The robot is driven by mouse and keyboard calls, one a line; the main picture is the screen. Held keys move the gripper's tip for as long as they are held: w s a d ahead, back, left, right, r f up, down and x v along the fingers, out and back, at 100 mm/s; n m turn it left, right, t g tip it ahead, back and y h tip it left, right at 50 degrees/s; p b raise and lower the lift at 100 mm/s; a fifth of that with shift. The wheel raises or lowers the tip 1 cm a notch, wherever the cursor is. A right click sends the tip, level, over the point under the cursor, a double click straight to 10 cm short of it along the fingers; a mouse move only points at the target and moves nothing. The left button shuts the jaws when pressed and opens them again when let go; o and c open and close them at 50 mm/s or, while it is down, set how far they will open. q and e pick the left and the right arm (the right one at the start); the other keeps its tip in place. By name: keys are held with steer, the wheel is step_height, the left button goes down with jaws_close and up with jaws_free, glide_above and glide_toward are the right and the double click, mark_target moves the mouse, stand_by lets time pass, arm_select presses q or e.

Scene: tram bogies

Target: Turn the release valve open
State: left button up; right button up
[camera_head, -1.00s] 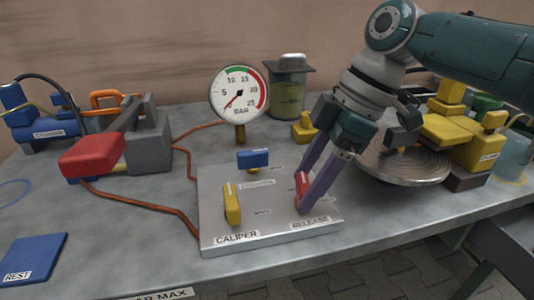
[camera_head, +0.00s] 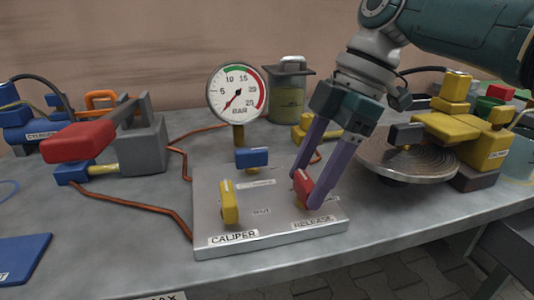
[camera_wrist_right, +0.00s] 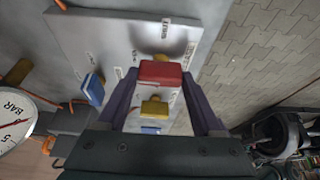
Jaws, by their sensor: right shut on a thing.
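The release valve has a red handle (camera_head: 302,185) above the RELEASE label (camera_head: 312,222), at the right of a grey valve board (camera_head: 270,222). My right gripper (camera_head: 310,190) is shut on this handle, one finger on each side. In the wrist view the red handle (camera_wrist_right: 161,73) lies between the two fingers (camera_wrist_right: 160,95). The fingers hide part of the handle and its base in the head view. The handle points obliquely to the board's edges. The pressure gauge (camera_head: 238,93) has its red needle pointing to the lower left, near the low end. My left gripper is not in view.
A yellow CALIPER handle (camera_head: 229,202) and a blue handle (camera_head: 252,158) stand on the same board. A red-handled lever pump (camera_head: 80,142) is at left. A round metal disc (camera_head: 405,165) with a yellow caliper (camera_head: 452,130) lies close right of my gripper.

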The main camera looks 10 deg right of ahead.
steer(key=o, duration=1.4)
steer(key=shift+c, duration=0.2)
steer(key=p+v, duration=0.2)
steer(key=v, duration=0.8)
